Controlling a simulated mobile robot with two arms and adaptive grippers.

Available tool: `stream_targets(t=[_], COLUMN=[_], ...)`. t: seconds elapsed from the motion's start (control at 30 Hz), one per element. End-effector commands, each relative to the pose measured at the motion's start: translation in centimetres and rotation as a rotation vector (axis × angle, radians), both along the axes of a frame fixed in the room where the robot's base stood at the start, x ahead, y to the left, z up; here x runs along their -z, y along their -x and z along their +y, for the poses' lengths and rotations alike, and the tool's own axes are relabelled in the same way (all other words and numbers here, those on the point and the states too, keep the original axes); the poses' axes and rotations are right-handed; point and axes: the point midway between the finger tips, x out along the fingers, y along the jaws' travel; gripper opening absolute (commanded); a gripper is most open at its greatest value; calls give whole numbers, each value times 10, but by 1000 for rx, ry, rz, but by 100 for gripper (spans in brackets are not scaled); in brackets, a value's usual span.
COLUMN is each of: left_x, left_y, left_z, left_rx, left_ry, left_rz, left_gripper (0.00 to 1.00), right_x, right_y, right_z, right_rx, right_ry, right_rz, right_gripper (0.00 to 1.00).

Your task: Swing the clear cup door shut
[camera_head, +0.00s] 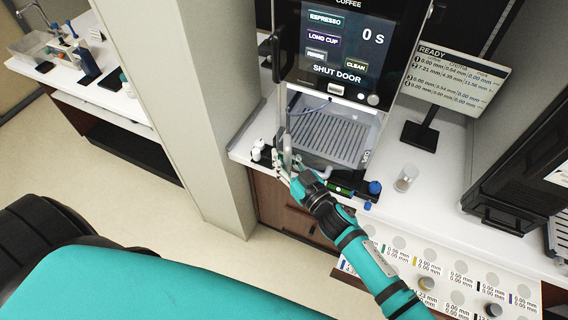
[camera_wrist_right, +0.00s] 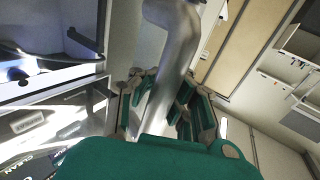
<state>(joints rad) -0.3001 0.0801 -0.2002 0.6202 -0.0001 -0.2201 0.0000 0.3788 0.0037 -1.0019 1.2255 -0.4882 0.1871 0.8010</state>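The coffee machine (camera_head: 350,45) shows "SHUT DOOR" on its screen. Its clear cup door (camera_head: 284,112) stands open, swung out at the left of the cup bay and seen nearly edge-on. My right gripper (camera_head: 289,168) is at the door's lower front, at the silver handle (camera_head: 287,148). In the right wrist view the curved silver handle (camera_wrist_right: 175,60) runs between the two fingers of my right gripper (camera_wrist_right: 165,105), which close in on it from both sides. The cup bay with its slatted drip tray (camera_head: 330,137) is open to view. My left gripper is not in view.
Small white bottles (camera_head: 258,150) stand left of the door. A monitor (camera_head: 455,80) stands at right. The floor in front of the cabinet is clear.

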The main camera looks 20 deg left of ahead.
Motion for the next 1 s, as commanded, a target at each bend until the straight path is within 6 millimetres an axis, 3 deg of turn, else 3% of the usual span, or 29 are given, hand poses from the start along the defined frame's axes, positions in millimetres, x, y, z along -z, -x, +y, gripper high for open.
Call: stream_targets(t=[0.27,0.73,1.0], left_x=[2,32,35], left_y=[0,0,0], left_z=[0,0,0], left_rx=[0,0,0], left_ry=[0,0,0], left_rz=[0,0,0], left_gripper=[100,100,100], right_x=[0,2,0], right_y=[-2,-38,-46], right_z=[1,35,41], right_rx=[0,-1,0], right_ry=[0,-1,-1], right_rz=[-1,-3,0], right_gripper=[0,0,0])
